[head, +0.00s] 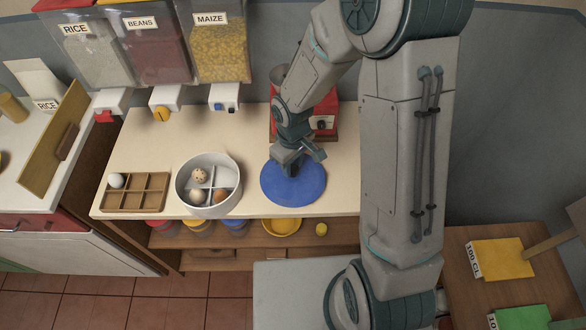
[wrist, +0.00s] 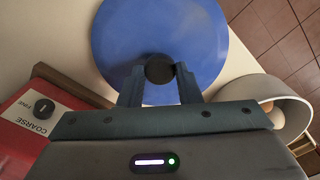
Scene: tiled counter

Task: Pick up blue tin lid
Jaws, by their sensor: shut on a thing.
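The blue tin lid (head: 305,196) is a flat blue disc with a dark round knob. In the head view it shows over the front right part of the counter top. It also fills the top middle of the wrist view (wrist: 120,45). My gripper (head: 291,172) is above the lid's centre. In the wrist view, my gripper (wrist: 160,72) has one finger on each side of the black knob and is shut on it. I cannot tell whether the lid touches the counter or is slightly raised.
A red machine (head: 322,124) stands behind my gripper. A divided white bowl (head: 227,208) with several round items is left of the lid, beside a wooden compartment tray (head: 118,203). Labelled dispensers (head: 155,50) hang at the back. The counter (head: 160,145) behind the bowl is clear.

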